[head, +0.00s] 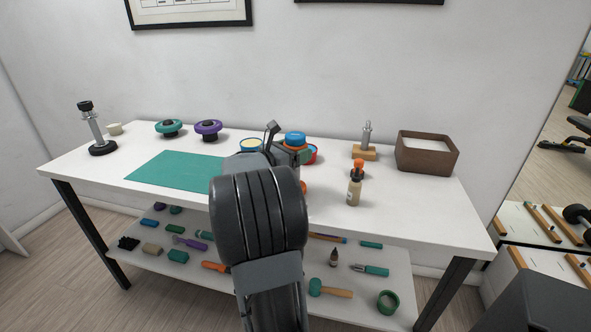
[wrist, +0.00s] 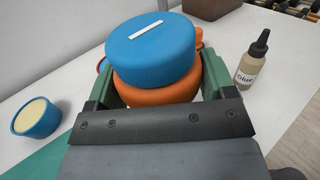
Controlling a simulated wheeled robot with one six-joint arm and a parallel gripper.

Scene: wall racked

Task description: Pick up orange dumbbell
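My gripper (wrist: 158,75) has green fingers, spread wide on either side of a round orange piece (wrist: 155,94). A thick blue disc (wrist: 150,45) with a white bar on top sits over the orange piece. The fingers look open; whether they touch the orange sides cannot be told. Another bit of orange (wrist: 199,38) shows behind the right finger. No full dumbbell shape is visible, so which orange part belongs to the orange dumbbell is unclear. In the head view my arm hides most of this spot; the blue disc (head: 295,138) and a bit of orange (head: 304,187) show beside my gripper (head: 283,151).
A glue bottle (wrist: 251,62) stands close on the right; a blue tub (wrist: 36,118) stands on the left. A red rim (head: 314,153) shows behind my gripper. A brown box (head: 425,165) is at the table's right. Tools fill the lower shelf (head: 375,306).

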